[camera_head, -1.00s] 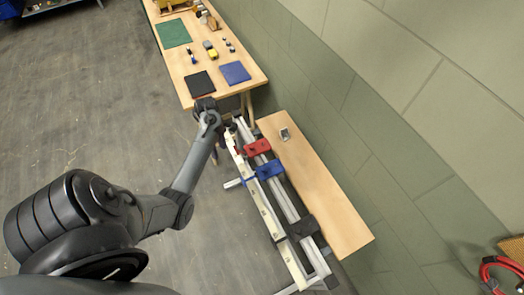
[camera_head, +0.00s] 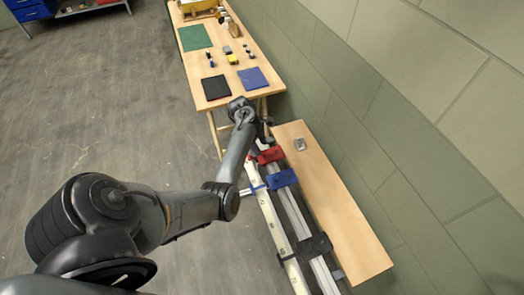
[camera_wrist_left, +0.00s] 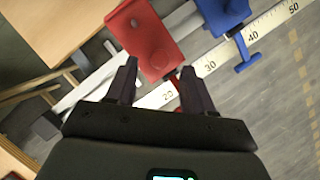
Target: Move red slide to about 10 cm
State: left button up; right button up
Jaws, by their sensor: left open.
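The red slide (camera_head: 269,155) sits on the pale rail of the track, at its far end, and also shows in the left wrist view (camera_wrist_left: 147,38). Its red pointer lies by the ruler's (camera_wrist_left: 225,58) mark 20, a little toward 30. My left gripper (camera_wrist_left: 158,72) is open, pointing at the red slide, one fingertip on either side of its lower part. I cannot tell whether they touch. In the head view the left gripper (camera_head: 262,142) is mostly hidden behind its wrist. The blue slide (camera_head: 281,179) sits nearer along the track, its pointer near 40 (camera_wrist_left: 246,60).
A black slide block (camera_head: 315,246) sits further down the track. A wooden shelf (camera_head: 335,205) with a small metal piece (camera_head: 299,144) runs along the wall on the right. A wooden table (camera_head: 262,90) with mats and small objects stands beyond. The floor at left is clear.

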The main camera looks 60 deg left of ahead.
aim_at(264, 152)
pick_arm(q)
jog(key=shift+x, duration=1.55)
jog(key=shift+c, duration=0.3)
grip_shut()
jog(key=shift+b, duration=0.3)
